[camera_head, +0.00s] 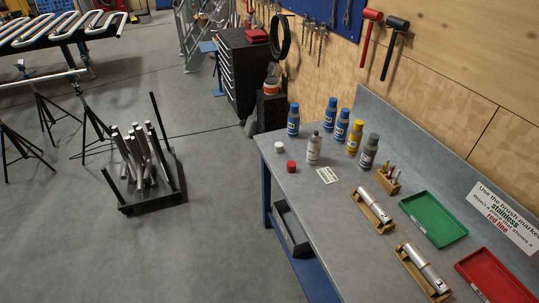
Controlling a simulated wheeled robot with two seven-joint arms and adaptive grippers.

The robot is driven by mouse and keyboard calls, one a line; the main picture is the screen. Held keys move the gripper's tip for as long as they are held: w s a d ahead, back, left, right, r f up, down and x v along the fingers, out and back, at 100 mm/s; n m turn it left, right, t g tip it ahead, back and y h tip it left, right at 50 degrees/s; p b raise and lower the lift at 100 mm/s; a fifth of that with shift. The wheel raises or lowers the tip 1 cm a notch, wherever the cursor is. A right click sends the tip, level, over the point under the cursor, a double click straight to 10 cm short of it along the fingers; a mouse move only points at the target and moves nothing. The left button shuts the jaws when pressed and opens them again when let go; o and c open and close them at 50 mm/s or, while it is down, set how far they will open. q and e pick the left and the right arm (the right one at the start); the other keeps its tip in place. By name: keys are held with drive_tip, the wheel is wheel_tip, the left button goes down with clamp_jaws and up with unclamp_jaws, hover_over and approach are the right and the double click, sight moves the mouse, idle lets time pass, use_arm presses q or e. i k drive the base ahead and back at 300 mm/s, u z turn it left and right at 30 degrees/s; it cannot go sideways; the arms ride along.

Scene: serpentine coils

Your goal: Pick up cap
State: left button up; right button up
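A small white cap (279,146) lies on the left edge of the grey workbench (331,222) in the head view. A red cap (291,167) lies on the bench a little nearer, below and right of the white one. A pale grey bottle (313,148) stands upright to the right of the two caps, apart from them; its top is narrow. Neither of my grippers shows in this view, so their state and their place relative to the caps are hidden.
Blue bottles (293,120), a yellow bottle (354,138) and a dark grey bottle (368,153) stand behind the caps. Metal cylinders on wooden holders (373,211), a green tray (433,219) and a red tray (495,277) lie right. Open floor is left of the bench.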

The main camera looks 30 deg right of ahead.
sight(291, 168)
drive_tip(key=z, duration=0.2)
drive_tip(key=i, duration=0.8)
drive_tip(key=z, duration=1.2)
drive_tip(key=i, duration=0.7)
drive_tip(key=z, duration=0.75)
